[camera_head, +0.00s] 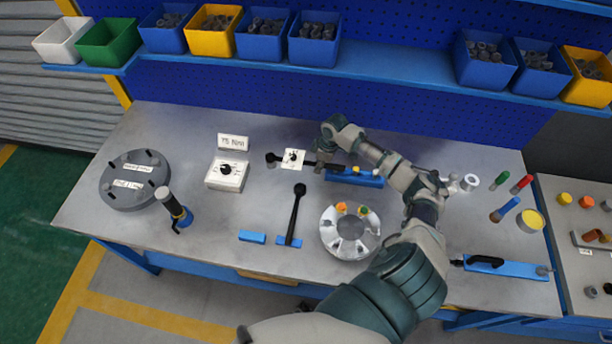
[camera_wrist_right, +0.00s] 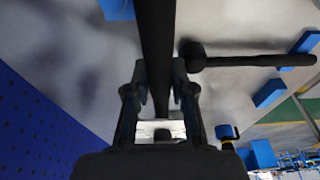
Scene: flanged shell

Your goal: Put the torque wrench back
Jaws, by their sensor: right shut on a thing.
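My right gripper (camera_head: 322,162) is shut on a long black bar-shaped tool, which I take to be the torque wrench (camera_head: 276,158). In the right wrist view the bar (camera_wrist_right: 157,40) runs between the two fingers (camera_wrist_right: 158,100). A white square with a black dial (camera_head: 293,158) shows along the tool; I cannot tell whether it is attached. The tool's clearance above the bench is unclear. A second black long-handled tool (camera_head: 296,208) lies with its handle end at a blue block (camera_head: 289,242); it also shows in the right wrist view (camera_wrist_right: 240,61). My left gripper is not visible.
A blue holder (camera_head: 355,178) is just right of the gripper. A dial box (camera_head: 227,173), grey flanged disc (camera_head: 135,185), silver flanged part (camera_head: 350,243) and blue block (camera_head: 252,237) stand on the bench. Bins line the shelf (camera_head: 400,88) behind.

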